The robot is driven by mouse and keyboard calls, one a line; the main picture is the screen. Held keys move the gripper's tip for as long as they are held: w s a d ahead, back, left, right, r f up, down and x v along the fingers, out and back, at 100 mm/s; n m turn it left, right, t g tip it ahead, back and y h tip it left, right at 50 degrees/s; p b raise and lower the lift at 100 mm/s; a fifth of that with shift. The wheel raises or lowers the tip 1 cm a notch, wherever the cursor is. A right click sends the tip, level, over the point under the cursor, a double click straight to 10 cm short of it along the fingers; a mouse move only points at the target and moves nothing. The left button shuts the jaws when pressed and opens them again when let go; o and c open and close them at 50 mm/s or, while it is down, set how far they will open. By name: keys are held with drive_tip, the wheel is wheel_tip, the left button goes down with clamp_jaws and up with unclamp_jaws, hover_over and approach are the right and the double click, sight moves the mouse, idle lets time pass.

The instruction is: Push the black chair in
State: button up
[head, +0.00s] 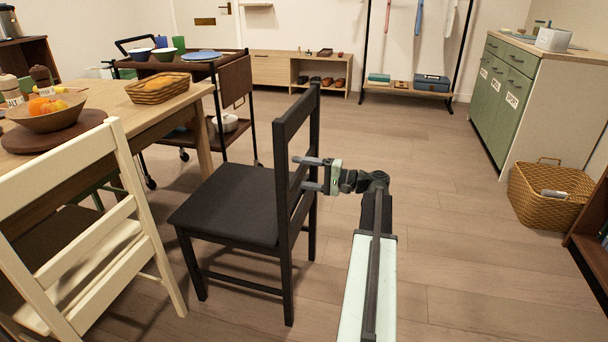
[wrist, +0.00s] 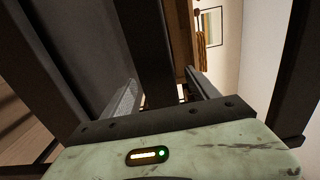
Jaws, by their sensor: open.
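The black chair (head: 238,205) stands upright in the middle of the head view, its seat toward the wooden table (head: 150,112) on the left and its back on the right. My gripper (head: 308,174) is open at the right side of the chair's backrest, its fingers pointing left at about the height of the slats. Whether the fingers touch the backrest I cannot tell. In the wrist view, dark chair parts (wrist: 85,50) fill the left and middle, close to my gripper's fingers (wrist: 160,92).
A cream chair (head: 95,225) stands at the table's near side. A dark trolley (head: 235,85) stands behind the black chair. A wicker basket (head: 550,195) and a green cabinet (head: 505,95) are on the right. The floor right of my arm is clear.

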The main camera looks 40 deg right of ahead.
drive_tip(key=shift+w+a, duration=0.1)
clamp_jaws()
drive_tip(key=shift+f, duration=0.2)
idle(0.3)
drive_tip(key=shift+a, duration=0.2)
